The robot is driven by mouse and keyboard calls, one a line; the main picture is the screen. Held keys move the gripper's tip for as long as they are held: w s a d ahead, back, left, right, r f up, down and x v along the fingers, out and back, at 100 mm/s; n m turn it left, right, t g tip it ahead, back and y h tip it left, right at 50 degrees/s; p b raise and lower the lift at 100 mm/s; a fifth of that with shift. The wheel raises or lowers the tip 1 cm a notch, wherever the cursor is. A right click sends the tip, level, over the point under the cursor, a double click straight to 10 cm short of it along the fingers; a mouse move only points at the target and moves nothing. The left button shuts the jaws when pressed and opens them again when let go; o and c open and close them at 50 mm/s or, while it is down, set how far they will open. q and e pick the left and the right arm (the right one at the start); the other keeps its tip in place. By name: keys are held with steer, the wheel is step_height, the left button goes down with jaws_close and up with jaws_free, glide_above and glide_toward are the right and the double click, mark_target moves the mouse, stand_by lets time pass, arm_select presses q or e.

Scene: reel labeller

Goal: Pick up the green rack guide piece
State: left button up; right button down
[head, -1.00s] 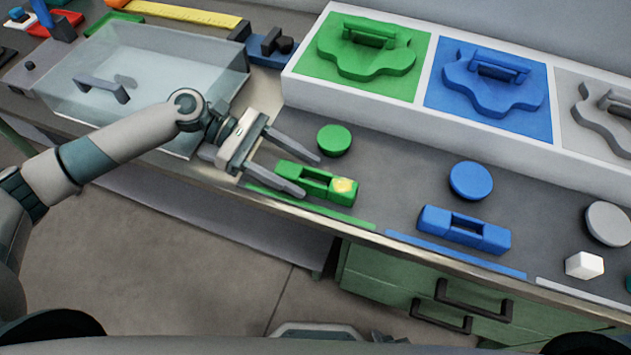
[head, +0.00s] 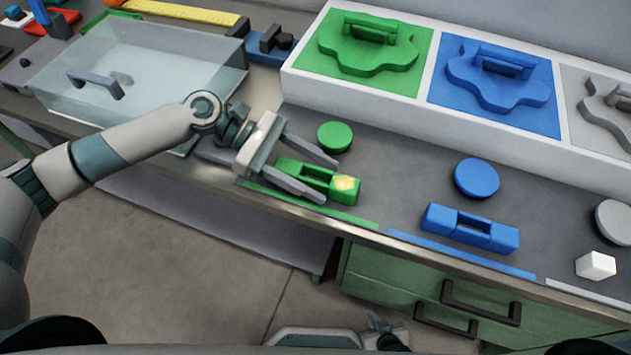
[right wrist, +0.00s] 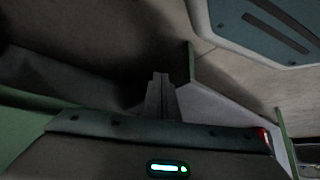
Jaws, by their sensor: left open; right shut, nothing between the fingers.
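The green rack guide piece (head: 318,176) is a slotted block with a yellowish spot on its right end. It lies on the bench top beside a green strip in the head view. My left gripper (head: 331,182) is open, one finger on the far side of the piece and one on the near side. The near finger hides part of the piece. I cannot tell whether the fingers touch it. My right gripper (right wrist: 160,95) is shut and empty in the right wrist view; part of it shows low in the head view.
A green disc (head: 334,136) sits close behind the far finger. A white tray (head: 445,125) of coloured panels is behind. A clear box (head: 140,75) is at left.

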arm_select(q)
steer(key=shift+s+d+f, duration=0.15)
steer(key=shift+d+f, duration=0.05)
steer(key=shift+d, duration=0.35)
arm_select(e)
steer(key=shift+s+d+f, duration=0.2)
steer(key=shift+d+f, duration=0.15)
steer(key=shift+d, duration=0.05)
arm_select(q)
steer(key=c, duration=1.3)
